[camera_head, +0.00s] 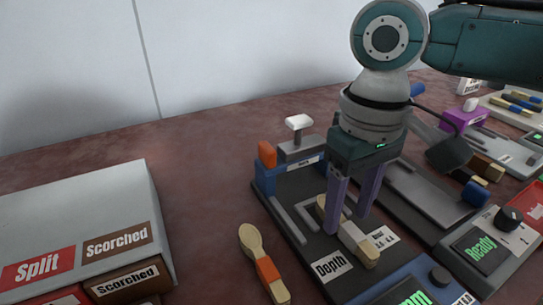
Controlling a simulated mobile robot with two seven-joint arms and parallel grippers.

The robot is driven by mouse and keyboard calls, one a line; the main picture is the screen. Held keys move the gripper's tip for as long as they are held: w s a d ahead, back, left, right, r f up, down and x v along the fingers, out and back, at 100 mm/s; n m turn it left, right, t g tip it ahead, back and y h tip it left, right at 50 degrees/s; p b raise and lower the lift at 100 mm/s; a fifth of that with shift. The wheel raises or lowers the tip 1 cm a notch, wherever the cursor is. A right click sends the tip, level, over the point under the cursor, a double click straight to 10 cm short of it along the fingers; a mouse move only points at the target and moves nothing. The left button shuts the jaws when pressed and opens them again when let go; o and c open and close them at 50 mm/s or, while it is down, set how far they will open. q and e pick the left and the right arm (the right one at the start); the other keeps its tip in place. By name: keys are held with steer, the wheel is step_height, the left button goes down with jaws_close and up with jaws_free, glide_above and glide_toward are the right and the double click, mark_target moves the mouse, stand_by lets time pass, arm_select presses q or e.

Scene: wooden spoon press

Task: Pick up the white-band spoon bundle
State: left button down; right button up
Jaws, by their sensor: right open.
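The white-band spoon bundle (353,240) lies on the dark bed of the press (290,205), near the "Depth" label. Its tan wooden ends show at both sides of a pale band. My right gripper (348,222) is open and points down over the bundle. Its two purple fingers are at the bundle, one on the near left and one on the far right. The fingers hide part of the bundle, and I cannot tell whether they touch it. My left gripper is not in view.
An orange-band wooden spoon (265,266) lies left of the press. A grey box with "Split" and "Scorched" labels (75,215) stands at the left. A second station with a "Ready" screen (478,249) is at the right.

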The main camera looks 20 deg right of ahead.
steer(key=shift+f, duration=0.8)
jaws_close()
